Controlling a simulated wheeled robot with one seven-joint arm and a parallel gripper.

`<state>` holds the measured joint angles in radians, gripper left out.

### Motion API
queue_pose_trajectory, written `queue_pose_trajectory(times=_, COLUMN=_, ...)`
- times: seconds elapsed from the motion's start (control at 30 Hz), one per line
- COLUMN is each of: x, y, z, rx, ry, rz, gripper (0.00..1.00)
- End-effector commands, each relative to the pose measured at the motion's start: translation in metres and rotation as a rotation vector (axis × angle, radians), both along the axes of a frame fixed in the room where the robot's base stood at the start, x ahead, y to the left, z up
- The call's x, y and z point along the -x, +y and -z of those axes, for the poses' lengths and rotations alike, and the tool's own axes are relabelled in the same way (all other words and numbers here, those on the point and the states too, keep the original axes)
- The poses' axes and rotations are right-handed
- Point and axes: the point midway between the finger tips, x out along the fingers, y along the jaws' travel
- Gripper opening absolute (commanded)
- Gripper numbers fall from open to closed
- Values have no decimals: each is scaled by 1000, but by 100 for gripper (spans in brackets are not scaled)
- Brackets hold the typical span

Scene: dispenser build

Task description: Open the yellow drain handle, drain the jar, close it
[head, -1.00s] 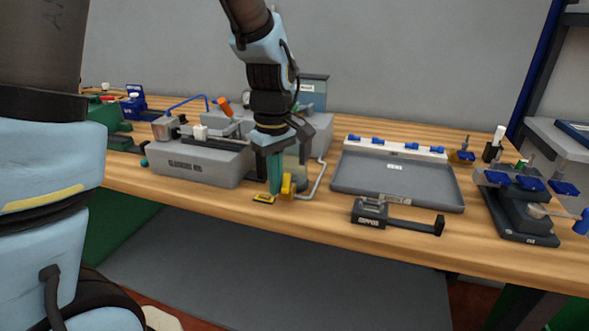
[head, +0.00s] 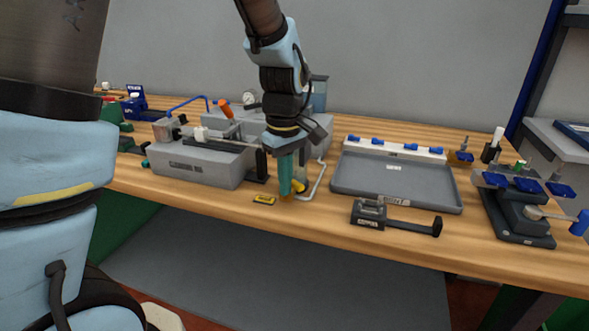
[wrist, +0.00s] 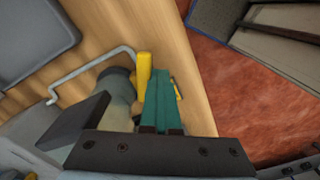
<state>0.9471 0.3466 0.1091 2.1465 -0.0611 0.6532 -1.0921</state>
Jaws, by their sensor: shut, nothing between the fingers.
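The yellow drain handle (wrist: 144,70) sticks out beside my gripper's teal fingers in the wrist view. In the head view a bit of the handle (head: 298,186) shows just right of the fingers. My gripper (head: 286,198) is shut and empty, pointing down next to the handle near the table's front edge. It also shows in the wrist view (wrist: 160,82). I cannot tell whether the fingers touch the handle. The jar (wrist: 118,88) is partly visible in the wrist view. In the head view my gripper mostly hides it. The liquid level cannot be seen.
A bent grey pipe (head: 318,180) runs beside the handle. A yellow label (head: 264,199) lies on the table left of my fingers. A grey machine box (head: 190,164) stands left, a grey tray (head: 395,180) right, and a black fixture (head: 370,212) front right.

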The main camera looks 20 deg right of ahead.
Motion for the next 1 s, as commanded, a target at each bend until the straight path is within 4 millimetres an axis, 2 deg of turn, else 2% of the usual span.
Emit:
queue_pose_trajectory(times=0.5, x=-5, y=-8, z=-2, rx=5, ry=-6, rz=-1, gripper=0)
queue_pose_trajectory(times=1.0, x=1, y=-1, z=-3, rx=5, ry=-6, rz=-3, gripper=0)
